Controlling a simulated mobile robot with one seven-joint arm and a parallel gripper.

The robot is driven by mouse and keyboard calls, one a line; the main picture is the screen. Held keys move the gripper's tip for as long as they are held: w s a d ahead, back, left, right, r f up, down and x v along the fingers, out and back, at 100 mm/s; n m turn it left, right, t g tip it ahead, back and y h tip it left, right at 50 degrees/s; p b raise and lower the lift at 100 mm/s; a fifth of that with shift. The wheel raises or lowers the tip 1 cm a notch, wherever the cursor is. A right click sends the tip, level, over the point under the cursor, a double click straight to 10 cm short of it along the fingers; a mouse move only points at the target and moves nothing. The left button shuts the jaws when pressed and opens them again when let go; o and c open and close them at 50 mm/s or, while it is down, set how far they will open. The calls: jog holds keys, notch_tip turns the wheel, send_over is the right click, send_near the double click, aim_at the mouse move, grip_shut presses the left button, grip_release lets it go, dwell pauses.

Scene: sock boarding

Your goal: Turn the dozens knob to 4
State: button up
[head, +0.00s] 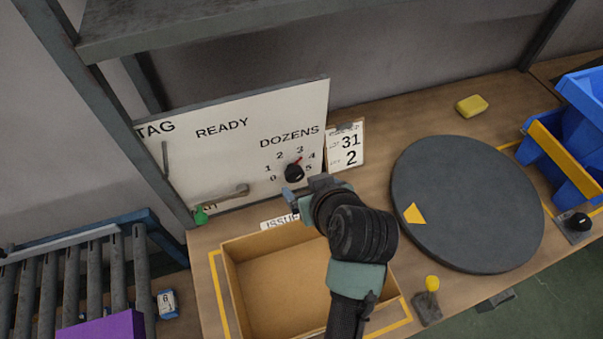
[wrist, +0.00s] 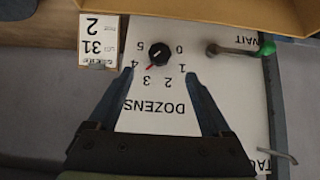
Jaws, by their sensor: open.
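The dozens knob (head: 294,172) is a round black dial with a red pointer on the white panel (head: 235,150). It also shows in the wrist view (wrist: 160,53), where the picture is upside down. Its red pointer sits between 3 and 4, seemingly nearer the 3. Numbers 0 to 5 ring the knob. My gripper (wrist: 155,78) is open and empty, its two blue fingers spread wide to either side of the dial area. The fingertips stop short of the knob in the wrist view, and I see no contact. In the head view my gripper (head: 292,199) is just below the knob.
A lever with a green end (head: 201,216) is at the panel's lower left. A card reading 31 and 2 (head: 346,148) stands right of the dial. An open box (head: 235,290) lies below my arm. A dark turntable (head: 470,200) and blue bins (head: 585,100) are at right.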

aim_at(296, 177)
jog(key=x, duration=1)
jog(key=shift+w+f, duration=0.15)
jog(key=shift+f, duration=0.05)
grip_shut()
